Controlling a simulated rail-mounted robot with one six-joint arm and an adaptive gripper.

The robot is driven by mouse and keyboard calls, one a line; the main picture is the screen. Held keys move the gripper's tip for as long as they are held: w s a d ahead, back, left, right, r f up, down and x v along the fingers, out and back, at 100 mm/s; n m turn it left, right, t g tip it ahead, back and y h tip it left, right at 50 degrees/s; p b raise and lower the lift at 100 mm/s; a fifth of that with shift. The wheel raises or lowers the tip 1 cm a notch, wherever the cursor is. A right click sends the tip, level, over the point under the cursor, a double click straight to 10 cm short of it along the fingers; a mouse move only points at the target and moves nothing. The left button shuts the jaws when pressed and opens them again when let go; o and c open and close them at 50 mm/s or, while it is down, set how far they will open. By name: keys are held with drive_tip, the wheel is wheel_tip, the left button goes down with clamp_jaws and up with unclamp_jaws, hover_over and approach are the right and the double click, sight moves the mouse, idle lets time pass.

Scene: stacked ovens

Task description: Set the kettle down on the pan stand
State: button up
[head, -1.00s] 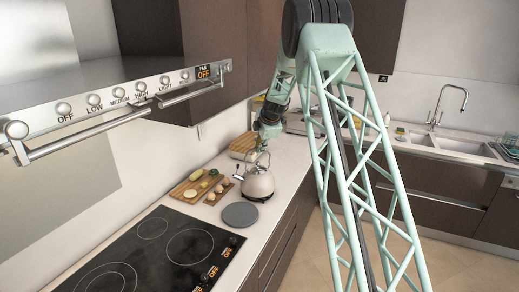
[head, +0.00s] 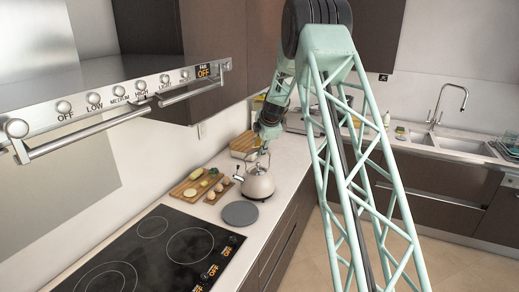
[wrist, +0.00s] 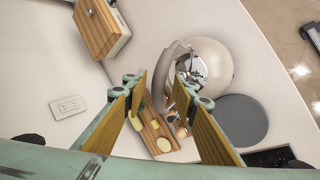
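The kettle (head: 258,184), cream with a steel top and an arched handle, stands upright on the counter just behind the pan stand (head: 240,214). The pan stand is a flat grey disc with nothing on it. In the wrist view the kettle (wrist: 214,62) is right of centre, and the stand (wrist: 241,121) is below it at the right. My gripper (wrist: 158,90) is open, with the grey handle (wrist: 162,82) showing between its fingers. I cannot tell whether either finger touches the handle. In the head view my gripper (head: 264,143) is just above the kettle, its fingertips hard to make out.
Cutting boards with food (head: 189,188) lie left of the kettle. A wooden-topped box (head: 244,144) stands behind. The black cooktop (head: 160,255) is in front of the stand, and the range hood (head: 120,100) overhangs at left. The counter's right edge is close to the kettle.

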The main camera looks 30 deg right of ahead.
drive_tip(key=shift+r, duration=0.1)
drive_tip(key=b+v, duration=0.1)
drive_tip(key=v, duration=1.1)
idle(0.6)
drive_tip(key=shift+a, duration=0.1)
drive_tip(key=shift+s, duration=0.1)
idle(0.6)
